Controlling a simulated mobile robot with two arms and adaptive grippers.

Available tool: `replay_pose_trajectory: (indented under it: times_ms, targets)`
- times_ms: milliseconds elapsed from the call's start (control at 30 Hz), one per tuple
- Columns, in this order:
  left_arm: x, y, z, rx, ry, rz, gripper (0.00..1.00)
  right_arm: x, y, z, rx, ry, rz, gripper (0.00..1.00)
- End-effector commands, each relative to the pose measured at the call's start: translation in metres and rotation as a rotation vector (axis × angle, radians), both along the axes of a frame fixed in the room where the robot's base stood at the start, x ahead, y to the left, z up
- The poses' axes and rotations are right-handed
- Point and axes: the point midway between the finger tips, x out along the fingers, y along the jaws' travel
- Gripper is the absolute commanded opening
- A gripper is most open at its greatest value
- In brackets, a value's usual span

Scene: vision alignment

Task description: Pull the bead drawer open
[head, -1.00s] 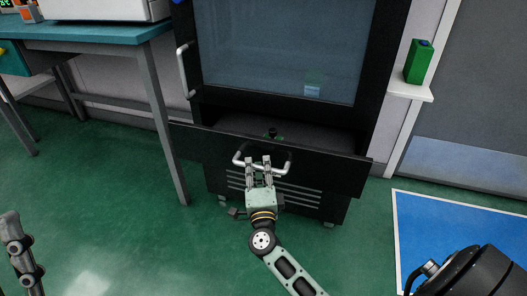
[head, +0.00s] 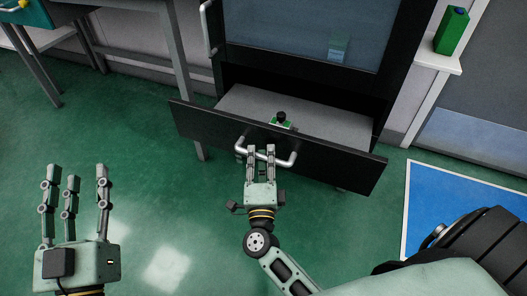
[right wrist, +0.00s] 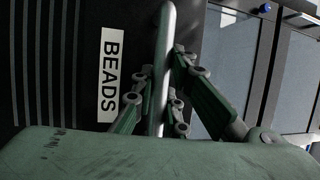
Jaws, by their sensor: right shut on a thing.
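The bead drawer (head: 330,165) is the black drawer low in the dark cabinet, and it stands pulled out with its grey inside showing. Its front carries a pale bar handle (head: 291,160), which also shows in the right wrist view (right wrist: 167,50) beside a white BEADS label (right wrist: 111,75). My right gripper (head: 260,152) is shut on the handle, with fingers on both sides of the bar in the right wrist view. My left gripper (head: 74,185) is open and empty above the floor at the left. A small green item with a black top (head: 281,122) sits in the drawer.
The cabinet's glass door (head: 300,35) is above the drawer, with a pale handle (head: 207,28) on its left. A table leg (head: 178,70) stands left of the drawer. A green box (head: 451,31) sits on a ledge at right. Green floor in front is clear.

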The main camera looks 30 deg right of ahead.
Motion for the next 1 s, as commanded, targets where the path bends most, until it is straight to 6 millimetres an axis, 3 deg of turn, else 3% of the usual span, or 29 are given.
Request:
replay_pose_trajectory:
  times_ms: [333,367,567,867,1000]
  targets:
    - [0.000,0.000,-0.001,0.002,0.003,0.000,0.40,-0.001,0.000,-0.002,-0.003,0.006,-0.001,0.00]
    - [0.000,0.000,-0.001,0.002,0.003,0.000,0.40,-0.001,0.000,-0.003,-0.003,0.006,-0.001,0.15]
    - [0.000,0.000,-0.001,0.001,0.003,0.001,0.40,-0.001,0.000,-0.002,-0.002,0.004,-0.001,0.32]
    - [0.000,0.000,0.000,0.000,-0.001,-0.001,0.40,-0.001,0.000,-0.001,0.000,0.001,0.000,0.32]
    - [0.000,0.000,0.000,0.000,-0.001,-0.001,0.40,-0.011,0.006,-0.004,-0.001,0.005,0.000,0.32]
